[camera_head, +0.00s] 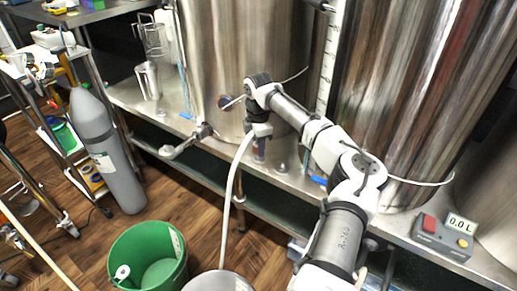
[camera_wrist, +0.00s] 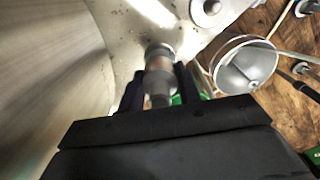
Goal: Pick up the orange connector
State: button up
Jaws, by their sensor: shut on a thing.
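My gripper (camera_head: 260,134) is beside the large steel tank, above the front edge of the steel bench, pointing down. In the wrist view its dark fingers (camera_wrist: 160,82) close on both sides of a grey-brown cylindrical fitting (camera_wrist: 159,78). The fitting's far end is a round metal part. In the head view a small dull reddish piece (camera_head: 259,148) shows just under the fingers. I cannot tell for certain that the held fitting is the orange connector; no plainly orange colour shows on it. A pale hose (camera_head: 233,180) runs down from beside my gripper.
Steel tanks (camera_head: 225,60) stand close behind the gripper. A side valve (camera_head: 187,143) juts out to the left. A green bucket (camera_head: 150,250) and a metal pot (camera_head: 218,284) stand on the floor below. A control box (camera_head: 440,238) sits at right. A grey gas cylinder (camera_head: 108,155) stands left.

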jog(key=shift+s+r, duration=0.15)
jog(key=shift+r, duration=0.25)
notch_tip(320, 180, up, 7)
jog(key=shift+f+p, duration=0.2)
jog(key=shift+p, duration=0.55)
jog(key=s+d, duration=0.2)
jog(key=s, duration=0.7)
jog(key=s+d, duration=0.2)
jog(key=s, duration=0.8)
jog(key=shift+s+f+p, duration=0.15)
jog(key=shift+f+p, duration=0.05)
jog(key=shift+p, duration=0.1)
notch_tip(320, 180, up, 4)
jog(key=p, duration=0.5)
jog(key=shift+r, duration=0.25)
